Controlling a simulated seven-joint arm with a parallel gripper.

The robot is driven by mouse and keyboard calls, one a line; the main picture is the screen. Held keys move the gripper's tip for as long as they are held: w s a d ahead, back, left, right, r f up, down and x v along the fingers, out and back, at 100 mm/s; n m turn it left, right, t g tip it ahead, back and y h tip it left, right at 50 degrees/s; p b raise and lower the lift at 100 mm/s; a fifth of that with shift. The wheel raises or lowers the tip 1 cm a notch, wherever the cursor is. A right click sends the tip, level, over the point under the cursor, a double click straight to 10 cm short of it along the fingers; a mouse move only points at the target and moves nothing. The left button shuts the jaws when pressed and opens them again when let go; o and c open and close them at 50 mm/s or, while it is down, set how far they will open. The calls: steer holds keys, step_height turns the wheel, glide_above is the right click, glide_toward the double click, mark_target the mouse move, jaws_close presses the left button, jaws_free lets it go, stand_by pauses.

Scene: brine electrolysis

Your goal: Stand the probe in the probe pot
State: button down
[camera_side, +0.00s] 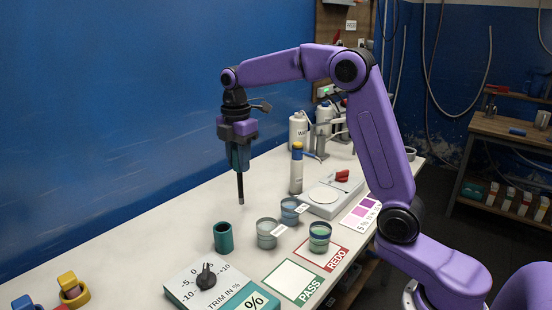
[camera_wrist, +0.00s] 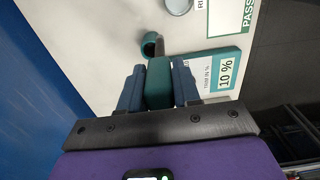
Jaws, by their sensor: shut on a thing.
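My gripper (camera_side: 238,156) is shut on the teal handle of the probe (camera_side: 240,187) and holds it upright, dark rod pointing down, above the table. The teal probe pot (camera_side: 223,238) stands upright on the table below. The rod's tip is higher than the pot's rim and a little to its right in the side view. In the wrist view the teal handle (camera_wrist: 159,84) sits between my two blue fingers, and the rod partly overlaps the pot (camera_wrist: 149,43). The inside of the pot is mostly hidden.
A trim dial panel (camera_side: 207,277) stands in front of the pot. Grey cups (camera_side: 267,233) and a banded cup (camera_side: 319,237) are to its right, near the PASS card (camera_side: 293,281) and REDO card (camera_side: 322,254).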

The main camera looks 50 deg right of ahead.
steer(key=w+a, duration=0.3)
steer(key=a, duration=0.2)
step_height(320, 180, down, 13)
steer(key=shift+d+r, duration=0.15)
steer(key=shift+r, duration=0.05)
stand_by(1.1)
steer(key=shift+w, duration=0.1)
steer(key=c, duration=0.7)
jaws_free()
step_height(320, 180, up, 17)
steer(key=shift+r, duration=0.2)
stand_by(0.4)
